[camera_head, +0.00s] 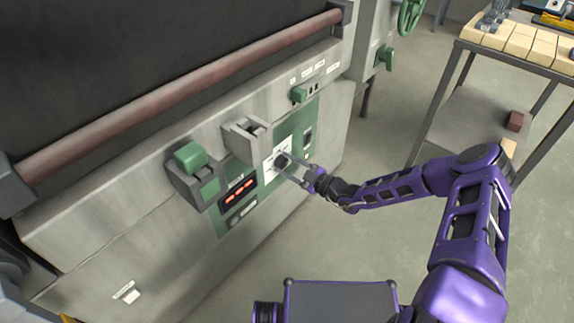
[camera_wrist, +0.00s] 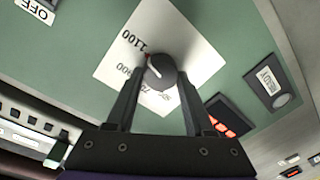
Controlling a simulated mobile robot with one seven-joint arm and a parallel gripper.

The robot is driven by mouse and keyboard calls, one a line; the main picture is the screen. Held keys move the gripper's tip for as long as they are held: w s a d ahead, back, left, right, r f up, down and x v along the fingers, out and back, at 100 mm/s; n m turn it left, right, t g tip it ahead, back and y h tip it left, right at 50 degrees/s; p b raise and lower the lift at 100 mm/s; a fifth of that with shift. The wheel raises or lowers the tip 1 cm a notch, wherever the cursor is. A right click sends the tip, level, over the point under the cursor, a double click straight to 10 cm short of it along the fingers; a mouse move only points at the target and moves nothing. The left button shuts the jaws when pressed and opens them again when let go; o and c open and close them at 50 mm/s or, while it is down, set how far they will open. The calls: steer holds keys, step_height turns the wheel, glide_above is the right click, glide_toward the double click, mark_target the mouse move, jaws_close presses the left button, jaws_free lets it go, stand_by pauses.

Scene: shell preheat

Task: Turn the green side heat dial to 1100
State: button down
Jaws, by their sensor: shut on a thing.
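The heat dial is a dark round knob (camera_wrist: 159,68) on a white scale plate (camera_wrist: 192,50), set on a green panel (camera_wrist: 225,30). A small red mark on the knob's upper left edge points toward the 1100 print; exact alignment is hard to tell. My gripper (camera_wrist: 161,76) is shut on the knob, one finger on each side. In the head view my gripper (camera_head: 288,167) reaches the panel from the right, partly covering the dial and plate (camera_head: 270,165).
A red-lit display (camera_head: 240,192) sits left of the dial. A grey switch box (camera_head: 246,138) and a green-handled lever box (camera_head: 193,172) jut out nearby. A metal rack with bricks (camera_head: 515,45) stands at right. Floor between is clear.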

steer(key=shift+c, duration=1.4)
jaws_free()
steer(key=p+v, duration=0.1)
steer(key=v, duration=1.6)
steer(key=shift+s, duration=0.2)
steer(key=shift+d+f, duration=0.1)
